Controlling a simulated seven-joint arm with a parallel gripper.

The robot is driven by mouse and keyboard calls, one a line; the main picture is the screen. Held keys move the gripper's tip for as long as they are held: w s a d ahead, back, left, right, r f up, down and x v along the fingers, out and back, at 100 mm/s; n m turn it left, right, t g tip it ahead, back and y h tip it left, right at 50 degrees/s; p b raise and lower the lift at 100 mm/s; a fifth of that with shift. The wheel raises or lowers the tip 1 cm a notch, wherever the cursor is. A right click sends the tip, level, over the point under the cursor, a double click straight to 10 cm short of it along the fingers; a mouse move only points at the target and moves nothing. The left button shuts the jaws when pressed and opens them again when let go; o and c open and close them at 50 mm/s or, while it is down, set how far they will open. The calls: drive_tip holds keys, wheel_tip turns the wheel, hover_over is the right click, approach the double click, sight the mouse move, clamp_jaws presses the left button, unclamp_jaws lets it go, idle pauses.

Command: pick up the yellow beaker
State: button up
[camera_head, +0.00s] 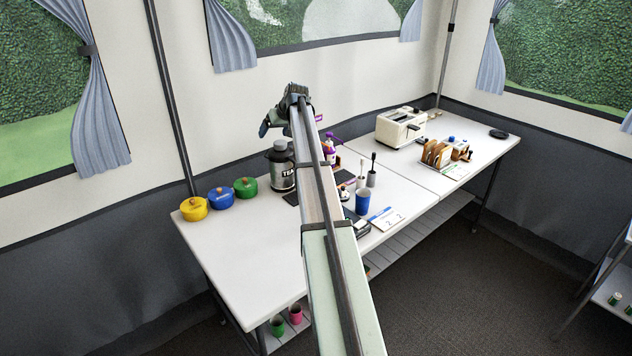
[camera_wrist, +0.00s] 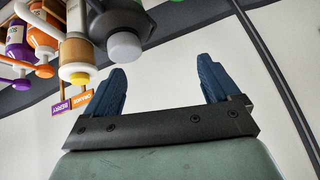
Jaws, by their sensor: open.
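I cannot make out a yellow beaker in either view; part of the table is hidden behind my arm in the head view. A blue beaker (camera_head: 362,201) stands on the table just right of my arm. A green beaker (camera_head: 277,325) and a pink beaker (camera_head: 295,314) are below the tabletop. My gripper (camera_head: 268,124) is raised above the back of the table, at the far end of my arm. In the wrist view its two blue fingers (camera_wrist: 167,84) are spread apart with nothing between them.
Yellow (camera_head: 193,209), blue (camera_head: 221,198) and green (camera_head: 246,188) lidded pots line the table's left back. A silver canister (camera_head: 283,172) stands beside my arm. A toaster (camera_head: 400,128) and wooden rack (camera_head: 436,154) are at right. Pump bottles (camera_wrist: 45,38) show in the wrist view. The left front tabletop is clear.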

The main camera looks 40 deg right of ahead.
drive_tip(key=s+d+f+n+g, duration=0.1)
drive_tip(key=s+d+f, duration=0.2)
drive_tip(key=s+d, duration=0.3)
drive_tip(key=s+d+f+n+g, duration=0.1)
drive_tip(key=s+d+f+g, duration=0.2)
drive_tip(key=d, duration=0.4)
drive_tip(key=shift+t+h, duration=0.4)
drive_tip(key=shift+t, duration=0.2)
drive_tip(key=shift+s+d+f+x, duration=0.15)
drive_tip(key=shift+s+x, duration=0.25)
drive_tip(key=shift+x, duration=1.8)
drive_tip(key=shift+s+d+f+x, duration=0.15)
drive_tip(key=shift+s+x, duration=0.25)
drive_tip(key=shift+x, duration=1.8)
drive_tip(key=shift+s+d+f+x, duration=0.1)
drive_tip(key=shift+s+f+x, duration=0.2)
drive_tip(key=shift+x, duration=1.9)
drive_tip(key=shift+s+r, duration=0.1)
drive_tip(key=shift+r, duration=0.05)
drive_tip(key=shift+c, duration=0.2)
drive_tip(key=c, duration=1.1)
